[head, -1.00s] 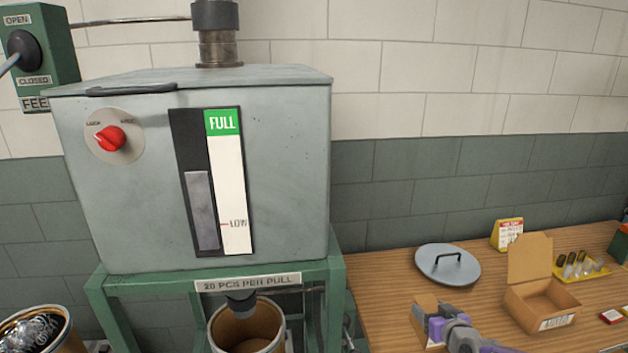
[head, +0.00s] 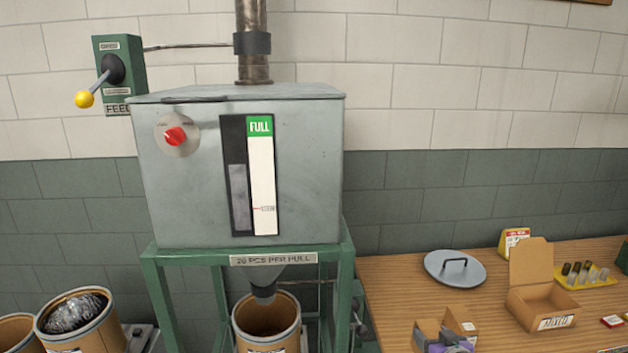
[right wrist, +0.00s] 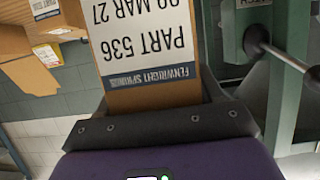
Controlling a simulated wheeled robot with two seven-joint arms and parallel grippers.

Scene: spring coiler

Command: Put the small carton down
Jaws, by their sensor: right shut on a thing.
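The small carton (head: 460,319) is brown cardboard and shows at the bottom of the head view, by the table's front edge. My right gripper (head: 447,346) is shut on it, with only a little of its purple body in view. In the right wrist view the carton (right wrist: 150,90) fills the top middle, its label reading "PART 536" upside down. The dark jaw (right wrist: 165,122) lies across the carton's near end. I cannot tell whether the carton touches the tabletop. My left gripper is not in view.
The wooden table (head: 400,290) holds a round grey lid (head: 455,268), an open carton (head: 541,300), a yellow tray (head: 592,277) and a small sign (head: 513,238). The grey hopper (head: 240,170) stands left on a green frame, above a drum (head: 266,325). Bare tabletop shows around the lid.

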